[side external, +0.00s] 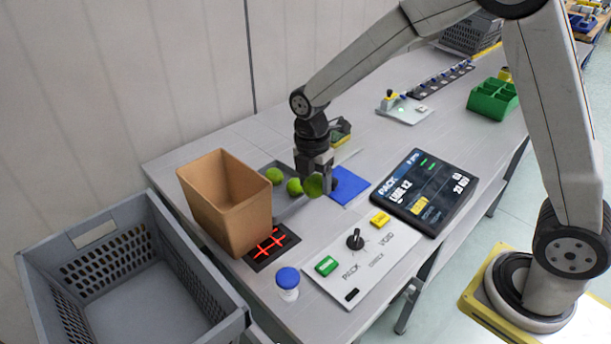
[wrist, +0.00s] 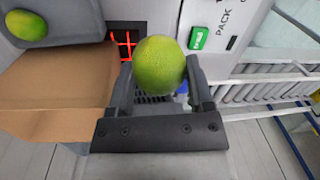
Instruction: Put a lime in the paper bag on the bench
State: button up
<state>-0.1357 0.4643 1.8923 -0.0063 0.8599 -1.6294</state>
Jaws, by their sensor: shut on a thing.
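My gripper (wrist: 160,88) is shut on a lime (wrist: 159,64), which sits between its fingers in the wrist view. In the side view the held lime (side external: 314,186) hangs at the fingertips, above the bench. The brown paper bag (side external: 228,205) stands upright and open-topped on the bench, left of my gripper in the side view. It also shows at the left of the wrist view (wrist: 62,92). Two other limes, one (side external: 274,175) and another (side external: 294,187), lie in a grey tray (side external: 268,166) behind the held one. The bag's inside bottom is hidden.
A large grey crate (side external: 92,235) stands left of the bench. A black pad with red lines (side external: 270,246) lies beside the bag. A white bottle with blue cap (side external: 288,283), a button panel (side external: 362,255) and a screen (side external: 424,190) occupy the front. A blue square (side external: 350,186) lies right of the gripper.

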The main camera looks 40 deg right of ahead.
aim_at(315, 177)
notch_tip(315, 177, up, 12)
jog(key=w+a, duration=1.3)
jog(key=w, duration=0.3)
jog(key=shift+s+d+f, duration=0.1)
jog(key=shift+f, duration=1.15)
jog(key=shift+s+d+f, duration=0.1)
jog(key=shift+f, duration=1.1)
jog(key=shift+f, duration=0.15)
jog(key=shift+f, duration=2.7)
jog(key=o, duration=1.3)
jog(key=shift+c, duration=0.2)
